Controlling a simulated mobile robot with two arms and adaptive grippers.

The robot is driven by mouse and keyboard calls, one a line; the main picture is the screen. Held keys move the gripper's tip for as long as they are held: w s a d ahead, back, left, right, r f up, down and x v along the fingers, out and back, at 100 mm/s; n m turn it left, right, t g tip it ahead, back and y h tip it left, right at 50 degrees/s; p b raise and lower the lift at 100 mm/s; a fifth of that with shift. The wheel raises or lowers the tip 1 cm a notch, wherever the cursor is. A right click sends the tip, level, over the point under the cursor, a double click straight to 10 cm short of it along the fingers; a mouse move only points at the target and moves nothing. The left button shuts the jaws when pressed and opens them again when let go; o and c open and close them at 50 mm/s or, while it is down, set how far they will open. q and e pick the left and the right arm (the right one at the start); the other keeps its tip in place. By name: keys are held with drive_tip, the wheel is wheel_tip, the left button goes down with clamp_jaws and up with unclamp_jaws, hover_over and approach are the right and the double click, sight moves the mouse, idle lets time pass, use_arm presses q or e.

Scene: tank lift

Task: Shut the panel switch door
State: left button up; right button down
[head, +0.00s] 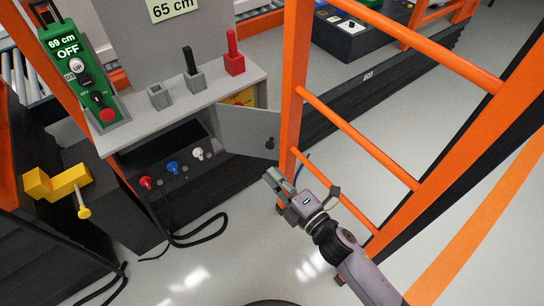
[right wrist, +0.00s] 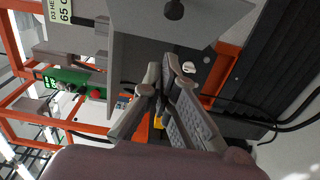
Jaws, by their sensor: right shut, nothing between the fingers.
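The panel switch door (head: 245,128) is a flat grey plate with a black knob (head: 270,144). It stands open, swung out to the right of the grey panel box (head: 118,146). A red switch (head: 146,182), a blue switch (head: 172,167) and a white switch (head: 198,154) show inside the box. My right gripper (head: 272,178) is shut and empty, just below the door's knob edge in the head view. Contact is unclear. My left gripper is out of view.
An orange ladder-like frame (head: 340,125) stands close to the right of the door and my right arm. Black cables (head: 190,240) lie on the floor below the box. A green control pendant (head: 76,70) and yellow crank (head: 60,184) are at left.

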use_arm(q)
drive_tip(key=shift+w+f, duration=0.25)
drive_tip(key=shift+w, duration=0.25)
use_arm(e)
drive_tip(key=w, duration=0.6)
drive_tip(key=shift+a, duration=0.45)
